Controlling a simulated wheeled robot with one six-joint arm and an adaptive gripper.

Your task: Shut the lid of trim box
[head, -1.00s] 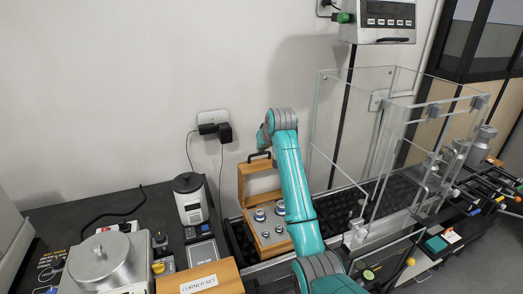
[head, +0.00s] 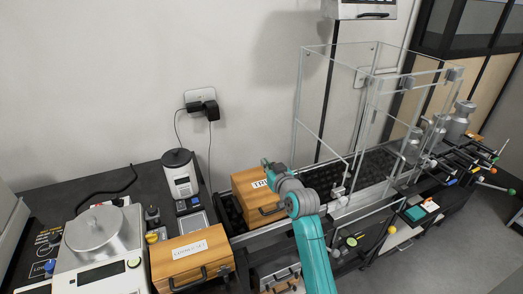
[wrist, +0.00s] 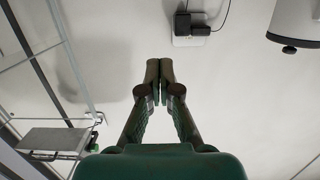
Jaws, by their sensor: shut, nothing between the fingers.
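The trim box (head: 246,199) is a wooden box with a partly hidden white label, in the middle of the head view. Its lid looks down, with no contents showing, and its dark handle is at the front. My arm stands in front of its right side, covering part of the label. I cannot tell whether my arm touches the box. My gripper (wrist: 158,76) shows in the wrist view with its fingers together and nothing between them, facing the wall. In the head view its fingertips are hidden.
A second wooden box (head: 190,250) with a label stands to the left front. A balance (head: 95,235) and a white-bodied device (head: 180,177) are further left. A glass enclosure (head: 312,90) stands close on the right. Wall plugs (head: 203,109) are behind.

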